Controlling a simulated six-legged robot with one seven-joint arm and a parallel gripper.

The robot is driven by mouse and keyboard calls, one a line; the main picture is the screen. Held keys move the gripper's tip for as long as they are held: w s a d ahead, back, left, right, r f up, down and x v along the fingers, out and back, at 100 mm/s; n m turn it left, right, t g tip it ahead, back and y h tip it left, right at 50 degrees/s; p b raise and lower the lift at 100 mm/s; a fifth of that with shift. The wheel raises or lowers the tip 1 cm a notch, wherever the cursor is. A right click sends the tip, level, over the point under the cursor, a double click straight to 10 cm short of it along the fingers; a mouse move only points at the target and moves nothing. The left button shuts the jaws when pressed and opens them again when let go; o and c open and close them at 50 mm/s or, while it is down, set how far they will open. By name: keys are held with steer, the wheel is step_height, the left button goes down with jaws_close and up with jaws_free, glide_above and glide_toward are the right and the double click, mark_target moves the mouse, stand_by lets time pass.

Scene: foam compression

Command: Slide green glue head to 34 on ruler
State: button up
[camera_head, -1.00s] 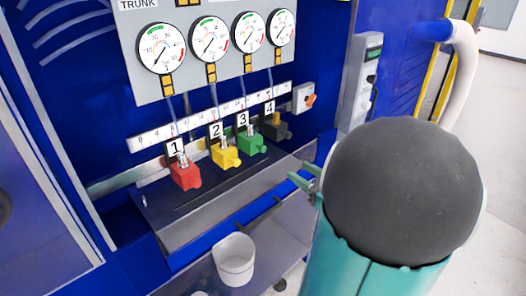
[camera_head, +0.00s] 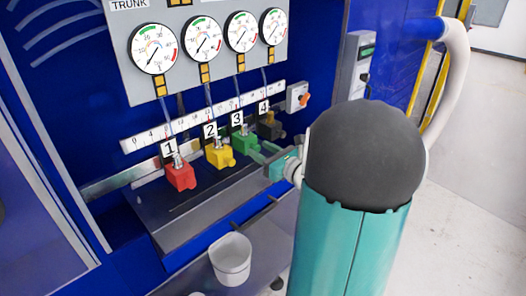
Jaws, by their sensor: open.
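The green glue head (camera_head: 241,143), labelled 3, sits on the rail between the yellow head (camera_head: 219,156) labelled 2 and the dark head (camera_head: 269,126) labelled 4. The white ruler (camera_head: 131,144) runs behind the heads; its numbers are too small to read near the green head. My gripper (camera_head: 259,151) is open, its green fingers reaching from the right to the green head's front end. I cannot tell whether they touch it or stand on both sides of it. My arm hides part of the area to the right.
The red head (camera_head: 179,173) labelled 1 is at the left. A dark sloped tray (camera_head: 160,212) lies below the heads, with a white cup (camera_head: 231,258) below that. A switch box (camera_head: 298,97) is right of the ruler. Gauges (camera_head: 203,40) hang above.

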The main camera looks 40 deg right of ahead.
jaws_close()
steer(key=d, duration=0.4)
steer(key=shift+d, duration=0.3)
jaws_free()
steer(key=s, duration=1.3)
steer(key=shift+s+d, duration=0.15)
steer(key=shift+s, duration=0.2)
